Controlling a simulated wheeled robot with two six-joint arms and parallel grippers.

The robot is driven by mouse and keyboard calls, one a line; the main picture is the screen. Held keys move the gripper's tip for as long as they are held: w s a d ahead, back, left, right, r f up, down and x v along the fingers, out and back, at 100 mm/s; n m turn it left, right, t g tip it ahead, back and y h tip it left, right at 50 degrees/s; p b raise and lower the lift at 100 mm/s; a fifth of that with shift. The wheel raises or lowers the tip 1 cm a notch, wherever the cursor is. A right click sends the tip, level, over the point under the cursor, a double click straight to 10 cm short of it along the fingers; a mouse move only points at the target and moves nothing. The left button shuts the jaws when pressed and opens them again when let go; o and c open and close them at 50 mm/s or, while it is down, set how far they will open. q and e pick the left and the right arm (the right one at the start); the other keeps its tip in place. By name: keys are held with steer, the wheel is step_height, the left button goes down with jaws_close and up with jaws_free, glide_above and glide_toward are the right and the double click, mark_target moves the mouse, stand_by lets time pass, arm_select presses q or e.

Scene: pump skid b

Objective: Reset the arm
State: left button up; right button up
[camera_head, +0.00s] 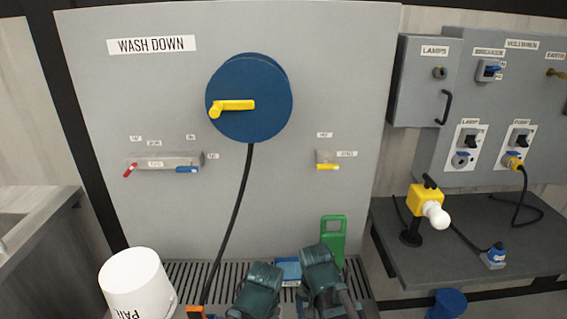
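Two dark teal links of my own arms show at the bottom centre of the head view, side by side, in front of the drain grate (185,269). I see no gripper fingers on either arm, so both grippers are out of view. Whether either one holds anything is hidden.
A blue hose reel (270,95) with a yellow handle (233,106) hangs on the grey panel (330,60). Its black hose (236,205) runs down to an orange piece (195,313). A white pail (136,284) stands left. A shelf (470,235) holds a yellow lamp (424,199).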

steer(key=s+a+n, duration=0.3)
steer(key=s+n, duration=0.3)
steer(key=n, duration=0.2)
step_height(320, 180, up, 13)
steer(key=p, duration=1.2)
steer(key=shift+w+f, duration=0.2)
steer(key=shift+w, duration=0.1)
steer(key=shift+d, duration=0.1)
